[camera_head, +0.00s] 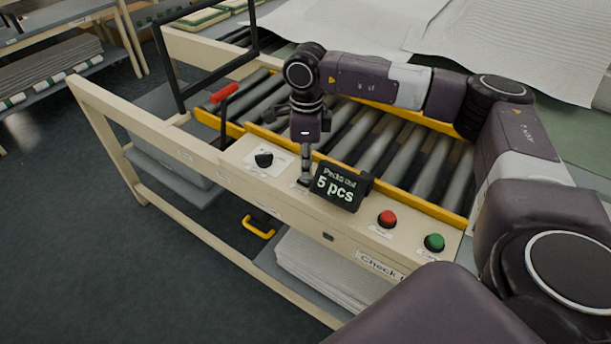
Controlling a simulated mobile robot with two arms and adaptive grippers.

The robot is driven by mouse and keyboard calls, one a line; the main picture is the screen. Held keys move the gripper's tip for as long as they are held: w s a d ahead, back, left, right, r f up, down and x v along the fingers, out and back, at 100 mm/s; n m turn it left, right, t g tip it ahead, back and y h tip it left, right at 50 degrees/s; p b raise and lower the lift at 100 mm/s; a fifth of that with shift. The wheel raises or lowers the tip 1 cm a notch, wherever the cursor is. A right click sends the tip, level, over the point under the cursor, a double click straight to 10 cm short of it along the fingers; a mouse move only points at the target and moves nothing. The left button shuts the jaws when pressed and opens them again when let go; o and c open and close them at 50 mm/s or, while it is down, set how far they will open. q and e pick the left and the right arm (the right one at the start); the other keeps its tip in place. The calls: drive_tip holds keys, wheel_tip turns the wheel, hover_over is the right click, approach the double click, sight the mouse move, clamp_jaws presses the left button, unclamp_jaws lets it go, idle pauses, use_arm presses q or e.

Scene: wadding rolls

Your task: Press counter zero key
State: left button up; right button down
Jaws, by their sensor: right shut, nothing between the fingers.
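The counter display (341,187) is a black box reading "5 pcs" on the beige control panel (285,198). My right gripper (305,181) points straight down, shut and empty, with its fingertips at the panel just left of the display. A small pale label shows at the fingertips. The key there is hidden by the fingers, and I cannot tell if they touch it. A black knob (264,159) is to the left of the gripper. A red button (387,218) and a green button (434,242) are to the right of the display. My left gripper is not in view.
A roller conveyor (401,160) with yellow side rails lies behind the panel. A red-handled lever (224,93) and a black frame (181,75) stand at the left. White sheets (520,38) cover the back. A yellow handle (259,228) is below the panel.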

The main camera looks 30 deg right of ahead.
drive_tip(key=shift+f+b, duration=0.25)
drive_tip(key=shift+b, duration=0.05)
drive_tip(key=shift+r, duration=0.1)
drive_tip(key=shift+r+p, duration=0.85)
drive_tip(key=shift+r, duration=0.35)
wheel_tip(320, 180, up, 6)
drive_tip(key=p, duration=0.3)
drive_tip(key=shift+a, duration=0.1)
idle(0.5)
